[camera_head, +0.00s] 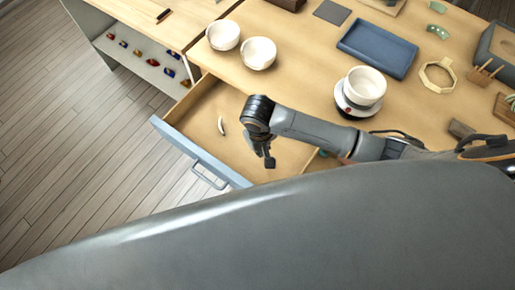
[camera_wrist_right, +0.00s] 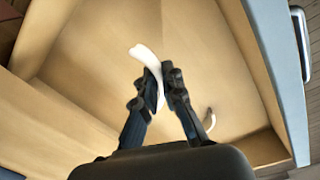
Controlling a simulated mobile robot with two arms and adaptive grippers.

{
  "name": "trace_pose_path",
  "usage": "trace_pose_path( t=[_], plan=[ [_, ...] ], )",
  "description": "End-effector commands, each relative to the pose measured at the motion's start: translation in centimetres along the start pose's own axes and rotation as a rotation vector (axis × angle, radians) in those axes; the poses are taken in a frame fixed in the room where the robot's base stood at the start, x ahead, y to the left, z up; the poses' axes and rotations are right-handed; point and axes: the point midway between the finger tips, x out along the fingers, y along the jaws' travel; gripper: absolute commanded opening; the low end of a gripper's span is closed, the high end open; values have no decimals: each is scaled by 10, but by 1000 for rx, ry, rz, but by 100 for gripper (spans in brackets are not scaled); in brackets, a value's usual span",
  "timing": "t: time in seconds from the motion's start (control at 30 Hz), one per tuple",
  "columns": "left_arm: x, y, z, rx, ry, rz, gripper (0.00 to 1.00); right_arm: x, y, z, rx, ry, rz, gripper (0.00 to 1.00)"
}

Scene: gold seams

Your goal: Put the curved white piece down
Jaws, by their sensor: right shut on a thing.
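My right gripper (camera_head: 268,163) hangs over the open drawer (camera_head: 195,115). In the right wrist view my right gripper (camera_wrist_right: 165,80) is shut on a curved white piece (camera_wrist_right: 146,58), whose far end sticks out past the fingertips. In the head view this held piece is hidden by the gripper. A second curved white piece (camera_head: 221,125) lies in the drawer, left of the gripper; it also shows in the right wrist view (camera_wrist_right: 209,119), apart from the fingers. My left gripper is not in view.
The drawer has a blue-grey front with a handle (camera_head: 210,180). Bare drawer floor surrounds the gripper. On the table stand two white bowls (camera_head: 223,35) (camera_head: 258,53), a blue tray (camera_head: 378,48) and a white bowl on a round stand (camera_head: 365,85).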

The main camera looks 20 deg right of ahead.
Motion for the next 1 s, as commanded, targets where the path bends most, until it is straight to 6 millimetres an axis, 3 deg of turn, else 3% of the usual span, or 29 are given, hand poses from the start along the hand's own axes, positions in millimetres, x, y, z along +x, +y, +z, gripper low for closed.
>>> trace_pose_path(
  t=[0.3, 0.5, 0.9, 1.0],
  plan=[
    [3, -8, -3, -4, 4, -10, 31, 27, -3, -22, 0, 1, 0, 0],
    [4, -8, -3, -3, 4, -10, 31, 54, -4, -22, 0, 0, 2, 0],
    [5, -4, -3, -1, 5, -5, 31, 59, -5, -22, 0, 1, 0, 0],
    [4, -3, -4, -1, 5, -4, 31, 59, -4, -22, -1, 2, 0, 24]
  ],
)
